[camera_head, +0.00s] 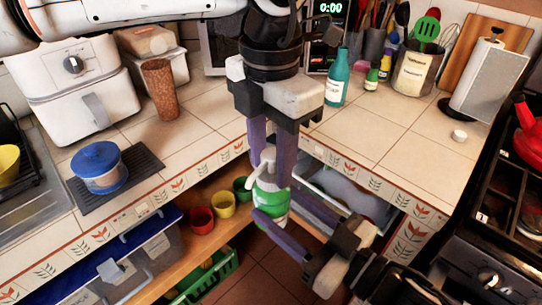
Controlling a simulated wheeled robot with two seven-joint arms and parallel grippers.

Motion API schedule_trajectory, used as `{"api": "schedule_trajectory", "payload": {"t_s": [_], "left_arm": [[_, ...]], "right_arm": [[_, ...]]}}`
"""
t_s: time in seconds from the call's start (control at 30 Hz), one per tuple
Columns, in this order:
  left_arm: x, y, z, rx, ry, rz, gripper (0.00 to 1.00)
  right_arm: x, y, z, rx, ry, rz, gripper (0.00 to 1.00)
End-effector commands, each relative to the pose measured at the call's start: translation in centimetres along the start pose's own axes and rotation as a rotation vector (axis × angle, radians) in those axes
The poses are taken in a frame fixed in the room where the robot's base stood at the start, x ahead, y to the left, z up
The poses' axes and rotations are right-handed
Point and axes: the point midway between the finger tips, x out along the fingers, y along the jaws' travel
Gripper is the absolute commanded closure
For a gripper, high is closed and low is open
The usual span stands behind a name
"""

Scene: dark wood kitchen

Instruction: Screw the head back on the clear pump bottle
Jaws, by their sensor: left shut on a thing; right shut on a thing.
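The clear pump bottle (267,187), with green contents and a pale label, is held upright beyond the counter edge, above the floor. My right gripper (277,204) reaches in from the lower right and is shut on the bottle's body, one purple finger on each side. The white pump head (265,162) is directly above the bottle, in line with its neck. My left gripper (269,172) points down from above, shut on the head, and its fingers partly hide it. I cannot tell whether the head is seated on the neck or how its threads sit.
The tiled counter corner (220,108) lies behind. An open shelf below holds a red cup (202,221), a yellow cup (223,204) and a green cup. The stove is at far right.

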Motion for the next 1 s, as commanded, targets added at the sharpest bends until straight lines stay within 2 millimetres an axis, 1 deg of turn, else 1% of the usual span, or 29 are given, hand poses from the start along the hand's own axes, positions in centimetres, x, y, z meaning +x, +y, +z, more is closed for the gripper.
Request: {"api": "schedule_trajectory", "payload": {"t_s": [0.13,0.17,0.23,0.27,0.5,0.6,0.67,0.9,1.0], "left_arm": [[0.0,0.1,0.0,-0.010,0.000,0.001,0.89],[0.0,0.1,0.0,-0.011,0.000,0.001,0.57],[0.0,0.1,0.0,-0.011,0.000,0.001,0.46],[0.0,0.1,0.0,-0.011,0.000,0.001,0.44],[0.0,0.0,0.0,-0.012,0.000,0.001,0.44],[-0.4,0.0,0.0,-0.012,-0.001,0.001,0.44],[-0.8,0.0,0.0,-0.012,-0.001,0.001,0.44],[-3.9,0.0,0.1,-0.013,-0.002,0.002,0.44],[-4.5,0.0,0.0,-0.012,-0.001,0.000,0.44]], "right_arm": [[0.0,0.0,-0.2,-0.001,0.004,-0.001,1.00],[0.0,0.0,-0.2,-0.001,0.004,-0.001,1.00],[0.0,0.0,-0.2,-0.001,0.004,-0.001,1.00],[0.0,0.0,-0.2,-0.001,0.004,-0.001,1.00],[0.0,0.0,-0.2,-0.001,0.004,-0.001,1.00],[0.0,0.0,-0.2,-0.001,0.004,-0.001,1.00],[0.0,0.0,-0.2,-0.001,0.004,-0.001,1.00],[0.0,0.0,-0.2,-0.001,0.004,-0.001,1.00],[0.0,0.0,-0.2,-0.001,0.004,-0.001,1.00]]}}
